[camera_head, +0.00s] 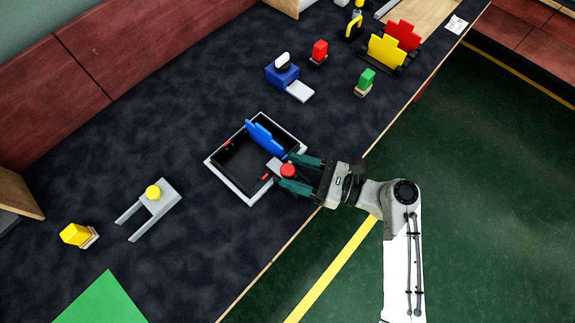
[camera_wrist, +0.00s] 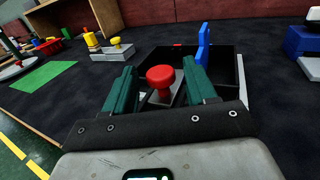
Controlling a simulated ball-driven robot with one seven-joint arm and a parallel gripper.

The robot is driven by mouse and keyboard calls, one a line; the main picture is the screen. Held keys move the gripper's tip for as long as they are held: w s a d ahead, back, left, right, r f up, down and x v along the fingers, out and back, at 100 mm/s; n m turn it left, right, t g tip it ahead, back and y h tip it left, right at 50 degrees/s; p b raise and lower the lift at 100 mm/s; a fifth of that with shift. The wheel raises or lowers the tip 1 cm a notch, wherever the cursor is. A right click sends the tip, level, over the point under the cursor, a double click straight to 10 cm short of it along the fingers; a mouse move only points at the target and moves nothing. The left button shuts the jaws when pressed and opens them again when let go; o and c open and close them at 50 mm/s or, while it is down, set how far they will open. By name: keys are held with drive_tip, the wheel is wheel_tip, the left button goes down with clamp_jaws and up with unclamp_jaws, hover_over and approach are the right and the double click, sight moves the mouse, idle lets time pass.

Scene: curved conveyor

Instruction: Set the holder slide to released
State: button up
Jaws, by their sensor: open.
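The holder is a black tray with a pale rim (camera_head: 237,188) on the dark conveyor surface. A blue stepped plate (camera_head: 265,138) stands upright in it; it also shows in the wrist view (camera_wrist: 203,45). The slide has a red round knob (camera_head: 288,170) on a grey plate (camera_head: 274,164) at the holder's near right side. My gripper (camera_head: 293,172) has its green fingers apart, one on each side of the red knob. In the wrist view the knob (camera_wrist: 160,77) sits between the open fingers, with gaps showing on both sides.
A grey fork with a yellow knob (camera_head: 153,192) and a yellow block (camera_head: 75,234) lie to the left. A blue block with a grey slide (camera_head: 282,72), a red block (camera_head: 320,48) and a green block (camera_head: 367,78) stand beyond. Yellow and red stepped plates (camera_head: 387,50) stand farther right.

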sight(282, 168)
drive_tip(key=shift+x, duration=1.1)
drive_tip(key=shift+c, duration=0.5)
clamp_jaws()
